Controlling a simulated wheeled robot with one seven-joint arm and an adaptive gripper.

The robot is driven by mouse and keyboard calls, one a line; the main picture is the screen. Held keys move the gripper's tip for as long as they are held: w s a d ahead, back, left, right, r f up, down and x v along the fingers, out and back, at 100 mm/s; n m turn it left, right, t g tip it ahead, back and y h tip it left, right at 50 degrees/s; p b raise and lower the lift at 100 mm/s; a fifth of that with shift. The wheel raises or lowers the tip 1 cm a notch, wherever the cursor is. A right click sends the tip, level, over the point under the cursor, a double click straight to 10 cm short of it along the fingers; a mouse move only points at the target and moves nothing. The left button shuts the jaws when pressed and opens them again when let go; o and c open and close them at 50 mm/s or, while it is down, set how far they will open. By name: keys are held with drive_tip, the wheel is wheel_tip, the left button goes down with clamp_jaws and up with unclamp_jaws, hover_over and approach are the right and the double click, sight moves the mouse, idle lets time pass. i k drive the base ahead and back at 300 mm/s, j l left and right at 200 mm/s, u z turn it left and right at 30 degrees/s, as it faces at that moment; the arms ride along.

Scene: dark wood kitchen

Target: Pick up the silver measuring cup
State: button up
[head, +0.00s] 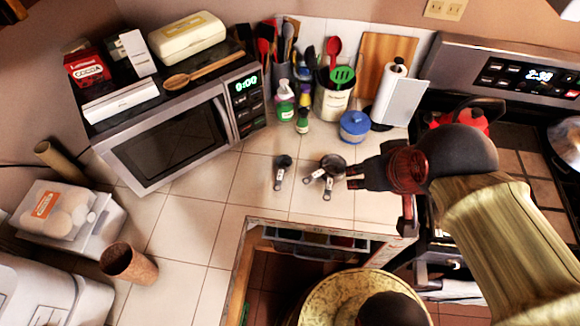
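Several small dark and silver measuring cups with short light-marked handles lie on the white tile counter. A group of cups (331,165) lies just left of my gripper, close together or overlapping. A single cup (284,161) lies apart, farther left. I cannot tell which one is the silver measuring cup; all look dark grey in this light. My gripper (353,177) reaches in from the right, its tips pointing left near the group. Its finger gap is too small to read, and I cannot tell whether it touches a cup.
A blue-lidded jar (354,127), a utensil crock (332,101) and a white tablet-like panel (401,103) stand behind the cups. A microwave (170,135) is at left, the stove (510,150) at right. The counter's front edge is near; tiles left of the cups are clear.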

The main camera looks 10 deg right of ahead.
sight(284, 162)
drive_tip(key=k+j+z, duration=0.25)
drive_tip(key=k+z, duration=0.2)
drive_tip(key=k+j+z, duration=0.1)
drive_tip(key=k+z, duration=0.4)
drive_tip(key=i, duration=0.1)
